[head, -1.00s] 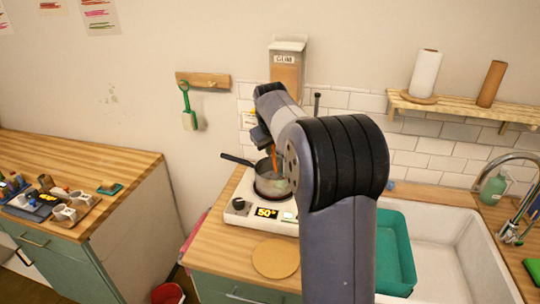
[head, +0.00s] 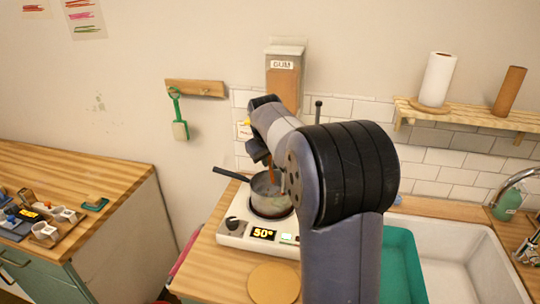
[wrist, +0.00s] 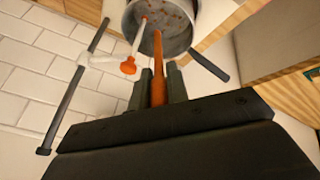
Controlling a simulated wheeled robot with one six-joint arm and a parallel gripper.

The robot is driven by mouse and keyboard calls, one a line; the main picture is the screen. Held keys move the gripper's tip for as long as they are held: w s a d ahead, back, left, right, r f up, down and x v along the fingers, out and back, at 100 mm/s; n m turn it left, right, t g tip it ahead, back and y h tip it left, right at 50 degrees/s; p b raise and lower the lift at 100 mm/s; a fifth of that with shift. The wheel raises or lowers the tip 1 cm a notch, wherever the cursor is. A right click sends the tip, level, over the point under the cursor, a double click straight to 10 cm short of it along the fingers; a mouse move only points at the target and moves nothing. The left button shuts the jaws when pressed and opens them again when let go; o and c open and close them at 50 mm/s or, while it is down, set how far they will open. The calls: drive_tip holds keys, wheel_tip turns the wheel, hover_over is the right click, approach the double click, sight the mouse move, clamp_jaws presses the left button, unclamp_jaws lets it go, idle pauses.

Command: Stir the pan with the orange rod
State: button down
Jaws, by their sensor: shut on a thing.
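The grey pan (head: 270,203) stands on the white hot plate (head: 232,238), its dark handle pointing left. My gripper (head: 265,156) is above the pan, pointing down. It is shut on the orange rod (head: 270,172), which slants down into the pan's opening. In the wrist view the rod (wrist: 158,68) sits between the two fingers (wrist: 160,88), with its far end over the pan's inside (wrist: 165,14). Brownish specks show in the pan. Whether the rod tip touches the bottom cannot be told.
The hot plate's display reads 50°. A dark stand rod (wrist: 75,85) with a white, orange-ended probe (wrist: 135,45) is close beside the gripper. A round wooden board (head: 273,284) lies in front. A teal tub (head: 403,268) and white sink (head: 465,265) are at right.

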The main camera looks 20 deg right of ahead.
wheel_tip(320, 180, down, 10)
drive_tip(key=w+d+b, duration=0.1)
drive_tip(key=w+b, duration=0.1)
drive_tip(key=b, duration=0.2)
drive_tip(key=shift+d+r+b, duration=0.15)
drive_tip(key=shift+r+b, duration=0.05)
drive_tip(key=shift+b, duration=0.2)
idle(0.3)
idle(0.4)
